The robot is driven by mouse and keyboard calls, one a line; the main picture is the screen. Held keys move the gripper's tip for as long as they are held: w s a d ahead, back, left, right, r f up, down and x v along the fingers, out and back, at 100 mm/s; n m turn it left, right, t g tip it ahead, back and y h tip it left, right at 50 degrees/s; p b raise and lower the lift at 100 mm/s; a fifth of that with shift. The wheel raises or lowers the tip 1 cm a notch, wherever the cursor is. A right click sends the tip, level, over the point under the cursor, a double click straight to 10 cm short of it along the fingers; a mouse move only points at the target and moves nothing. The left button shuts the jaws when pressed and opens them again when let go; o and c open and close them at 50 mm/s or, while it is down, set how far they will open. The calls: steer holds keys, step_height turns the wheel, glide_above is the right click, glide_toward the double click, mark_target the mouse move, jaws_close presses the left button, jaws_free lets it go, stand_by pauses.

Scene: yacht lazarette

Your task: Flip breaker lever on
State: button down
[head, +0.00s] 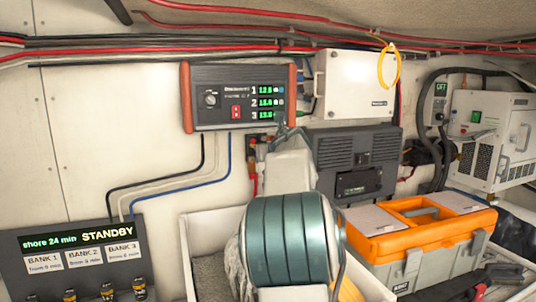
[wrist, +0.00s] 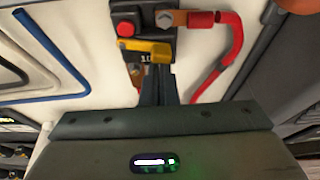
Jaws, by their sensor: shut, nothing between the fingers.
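The breaker (wrist: 137,12) is a dark block on the white wall with a red button (wrist: 126,29), a metal bolt and a red cable. Its yellow lever (wrist: 147,47) lies roughly level across the lower part in the wrist view, above a partly covered label. My gripper (wrist: 158,80) is shut and empty, its fingertips just below the lever; I cannot tell if they touch it. In the head view the breaker (head: 256,142) is small and partly hidden by my gripper (head: 283,132) and arm; the lever cannot be made out there.
A charger unit with a green display (head: 238,97) hangs above the breaker. A dark grey box (head: 357,160) is to the right. An orange and grey toolbox (head: 413,235) stands at lower right. A STANDBY panel (head: 82,262) is at lower left. Cables run along the wall.

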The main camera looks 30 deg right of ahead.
steer(key=shift+w+a+f, duration=0.1)
steer(key=shift+a+f, duration=0.15)
steer(key=shift+a, duration=0.3)
steer(key=shift+a+f+b, duration=0.1)
steer(key=shift+f+b, duration=0.2)
steer(key=f+b, duration=0.1)
steer(key=f, duration=0.1)
steer(key=a+f+b, duration=0.1)
steer(key=shift+w+a+f+b, duration=0.1)
steer(key=shift+a+f+b, duration=0.05)
steer(key=shift+f+b, duration=0.25)
steer(key=d+v, duration=0.1)
steer(key=v, duration=0.9)
steer(key=shift+d+r, duration=0.2)
